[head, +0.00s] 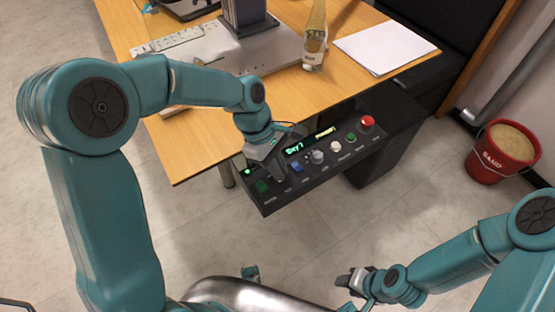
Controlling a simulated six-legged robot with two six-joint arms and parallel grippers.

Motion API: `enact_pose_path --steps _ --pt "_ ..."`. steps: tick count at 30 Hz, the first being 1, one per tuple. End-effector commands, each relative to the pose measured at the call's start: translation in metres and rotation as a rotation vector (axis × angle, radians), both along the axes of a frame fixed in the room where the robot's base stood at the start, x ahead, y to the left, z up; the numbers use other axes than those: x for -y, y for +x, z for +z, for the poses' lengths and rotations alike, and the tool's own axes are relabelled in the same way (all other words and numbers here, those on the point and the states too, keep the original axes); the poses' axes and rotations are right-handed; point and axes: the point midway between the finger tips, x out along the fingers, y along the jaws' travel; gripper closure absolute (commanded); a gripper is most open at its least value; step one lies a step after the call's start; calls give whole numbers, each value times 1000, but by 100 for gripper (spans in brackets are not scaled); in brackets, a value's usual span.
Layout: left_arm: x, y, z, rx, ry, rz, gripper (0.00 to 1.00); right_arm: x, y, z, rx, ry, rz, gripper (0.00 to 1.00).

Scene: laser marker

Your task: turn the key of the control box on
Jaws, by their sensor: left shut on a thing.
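The dark control box (325,177) hangs at the front edge of the wooden table, its sloped panel facing up. My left gripper (277,177) reaches down onto the panel's left part, between a green switch (262,187) and a blue button (296,168). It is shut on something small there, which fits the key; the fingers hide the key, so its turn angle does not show. A green display (295,149) is lit behind the gripper. My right gripper (350,281) is low over the floor, away from the box; its finger gap is unclear.
The panel also has a grey knob (317,157), a white button (335,146), a green button (351,137) and a red button (367,123). A bottle (314,40) and paper (385,46) stand on the table (190,160). A red sand bucket (497,160) is at right.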

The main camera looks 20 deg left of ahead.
Motion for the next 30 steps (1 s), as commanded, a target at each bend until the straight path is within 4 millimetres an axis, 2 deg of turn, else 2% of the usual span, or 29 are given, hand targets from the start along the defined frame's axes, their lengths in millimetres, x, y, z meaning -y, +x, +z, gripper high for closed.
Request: enact_pose_path --steps 1,12,30 --pt "0 0 5 -4 0 -43 100 0 0 12 0 0 0 57" --pt "1 2 4 -3 0 -395 100 0 0 45 0 0 0 57" --pt "4 4 2 0 0 -950 100 0 0 76 0 0 0 57"
